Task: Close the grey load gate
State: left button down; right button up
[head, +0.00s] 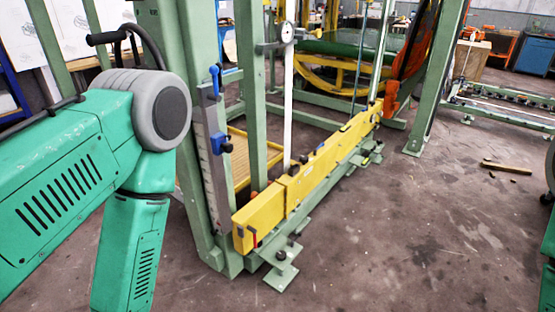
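A narrow grey upright panel (212,180) stands against the thick green post left of centre. It has a blue lever (214,80) at its top and a blue clamp (219,142) lower down. It looks like the grey load gate, but I cannot tell whether it is open or shut. The near end of a long yellow beam (262,216) lies just right of its foot. My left arm fills the left side of the view, apart from the panel in the picture. Neither of my grippers is in view.
The green frame has a thick post (175,60) and a foot plate (281,276) on the floor. A wooden piece (506,167) lies on the floor at right. The floor between the beam and the right edge is mostly clear.

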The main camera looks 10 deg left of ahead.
aim_at(177, 195)
jog(key=j+u, duration=0.1)
jog(key=u, duration=0.35)
jog(key=j+u, duration=0.1)
jog(key=u, duration=0.35)
jog(key=i+u, duration=0.1)
jog(key=u, duration=0.35)
jog(key=i+u, duration=0.1)
jog(key=u, duration=0.3)
jog(key=j+u, duration=0.1)
jog(key=u, duration=0.35)
jog(key=i, duration=1.95)
jog(key=i+z, duration=0.1)
jog(key=i, duration=0.55)
jog(key=i+j+z, duration=0.15)
jog(key=i, duration=0.5)
jog(key=i+j+z, duration=0.1)
jog(key=i, duration=0.55)
jog(key=i+z, duration=0.15)
jog(key=z, duration=0.25)
jog(key=i+z, duration=0.15)
jog(key=z, duration=0.3)
jog(key=i+j+z, duration=0.15)
jog(key=z, duration=0.25)
jog(key=i+j+z, duration=0.1)
jog(key=z, duration=0.3)
